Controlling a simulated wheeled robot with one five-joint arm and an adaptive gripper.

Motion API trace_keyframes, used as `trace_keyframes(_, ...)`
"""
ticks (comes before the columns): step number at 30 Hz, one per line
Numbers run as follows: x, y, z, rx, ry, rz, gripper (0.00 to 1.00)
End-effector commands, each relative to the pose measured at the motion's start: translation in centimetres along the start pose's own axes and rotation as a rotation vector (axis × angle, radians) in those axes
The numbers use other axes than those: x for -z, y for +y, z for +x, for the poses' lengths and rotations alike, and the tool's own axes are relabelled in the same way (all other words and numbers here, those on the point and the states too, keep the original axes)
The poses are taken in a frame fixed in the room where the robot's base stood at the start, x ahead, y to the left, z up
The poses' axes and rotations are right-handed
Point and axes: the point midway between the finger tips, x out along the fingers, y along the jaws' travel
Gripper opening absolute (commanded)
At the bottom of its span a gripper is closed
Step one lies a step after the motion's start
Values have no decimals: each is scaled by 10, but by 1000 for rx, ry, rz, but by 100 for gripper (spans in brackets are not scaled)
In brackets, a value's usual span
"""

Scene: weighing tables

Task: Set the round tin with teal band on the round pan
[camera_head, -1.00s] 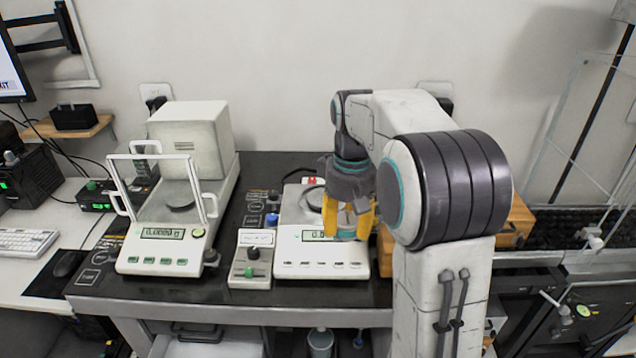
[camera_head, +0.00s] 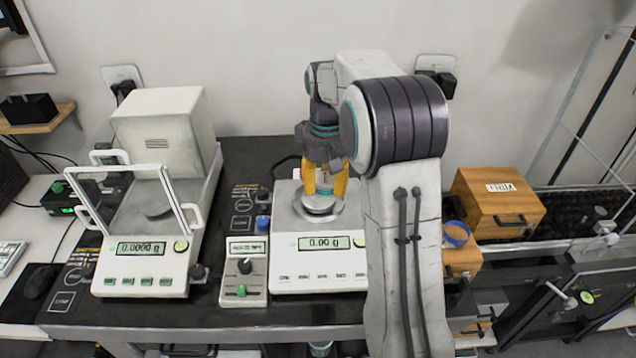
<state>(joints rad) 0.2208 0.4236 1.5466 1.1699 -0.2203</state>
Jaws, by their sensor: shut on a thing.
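My gripper (camera_head: 325,187) is shut on the round tin with teal band (camera_head: 324,190), with one yellow finger on each side. The fingers hide part of the tin. The round pan (camera_head: 336,214) is the silver disc on top of the white balance (camera_head: 318,283) in the middle. The tin is over the pan, low and close to it. I cannot tell whether it touches the pan. The balance display reads 0.00 g.
A second balance (camera_head: 140,267) with a glass shield stands at left, reading 0.0000 g. A small control box (camera_head: 243,272) sits between the balances. At right are a wooden box (camera_head: 497,203) and a round blue-rimmed container (camera_head: 456,234) on a wooden block.

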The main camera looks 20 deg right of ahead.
Motion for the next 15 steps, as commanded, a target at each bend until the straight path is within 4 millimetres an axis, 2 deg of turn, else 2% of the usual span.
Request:
trace_keyframes(6, 35, 9, 16, 1, -3, 0, 14)
trace_keyframes(15, 65, 16, 36, 0, 0, 0, 14)
